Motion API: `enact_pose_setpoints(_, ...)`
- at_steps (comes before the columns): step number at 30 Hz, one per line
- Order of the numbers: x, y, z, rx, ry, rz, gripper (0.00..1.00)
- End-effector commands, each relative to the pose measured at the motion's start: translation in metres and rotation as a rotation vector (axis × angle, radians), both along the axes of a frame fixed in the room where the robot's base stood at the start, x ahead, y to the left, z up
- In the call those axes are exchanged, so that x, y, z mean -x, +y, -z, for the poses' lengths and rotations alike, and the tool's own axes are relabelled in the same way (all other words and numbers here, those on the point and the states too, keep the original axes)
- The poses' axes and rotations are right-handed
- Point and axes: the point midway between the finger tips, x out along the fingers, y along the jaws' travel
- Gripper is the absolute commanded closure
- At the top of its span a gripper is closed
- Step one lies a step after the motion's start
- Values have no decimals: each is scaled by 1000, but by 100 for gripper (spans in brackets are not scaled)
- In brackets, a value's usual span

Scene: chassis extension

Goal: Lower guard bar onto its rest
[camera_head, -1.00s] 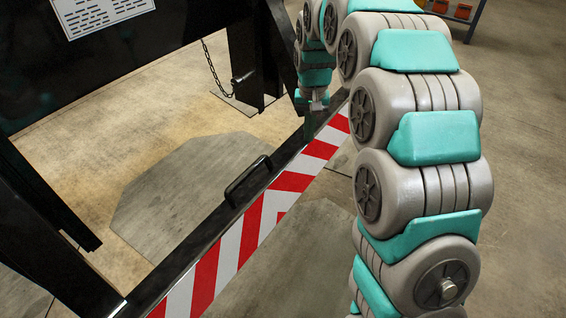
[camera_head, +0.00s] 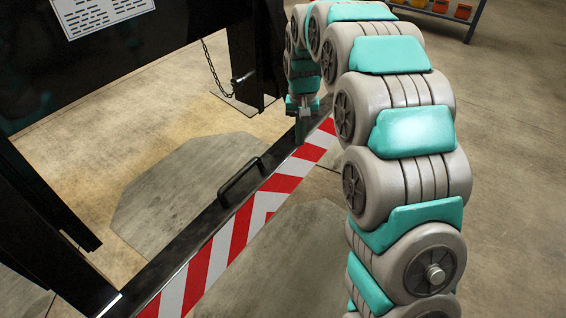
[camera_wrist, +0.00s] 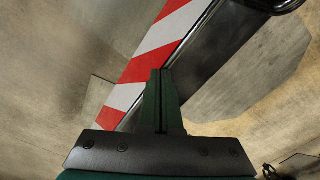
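The guard bar (camera_head: 215,232) is a long black bar with a red-and-white striped face and a black handle (camera_head: 240,182). It runs from lower left toward the upper middle in the head view. The striped bar also crosses the wrist view (camera_wrist: 157,50). My gripper (camera_head: 301,130) is over the bar's far end, pointing down. In the wrist view its two dark green fingers (camera_wrist: 162,75) lie side by side, closed together, with the bar behind them. I cannot tell whether the fingertips touch the bar. I cannot make out the bar's rest; my gripper and arm cover the far end.
A black frame with a labelled panel (camera_head: 120,50) stands at the left and back. A chain (camera_head: 212,68) hangs beside a black post (camera_head: 245,60). A grey floor plate (camera_head: 180,180) lies behind the bar. A shelf with orange bins (camera_head: 440,12) stands far back.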

Motion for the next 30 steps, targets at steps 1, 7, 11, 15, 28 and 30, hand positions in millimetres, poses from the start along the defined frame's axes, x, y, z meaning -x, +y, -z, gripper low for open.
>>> enact_pose_setpoints(1, -1, 1, 3, 1, 2, -1, 100)
enact_pose_setpoints(7, -4, 6, 8, 2, 2, 0, 100)
enact_pose_setpoints(11, -7, 10, 13, 2, 3, 0, 100)
enact_pose_setpoints(15, -8, 12, 16, 2, 4, 1, 100)
enact_pose_setpoints(28, -13, 20, 26, 2, 10, 1, 100)
enact_pose_setpoints(30, -15, 22, 28, 2, 10, 1, 100)
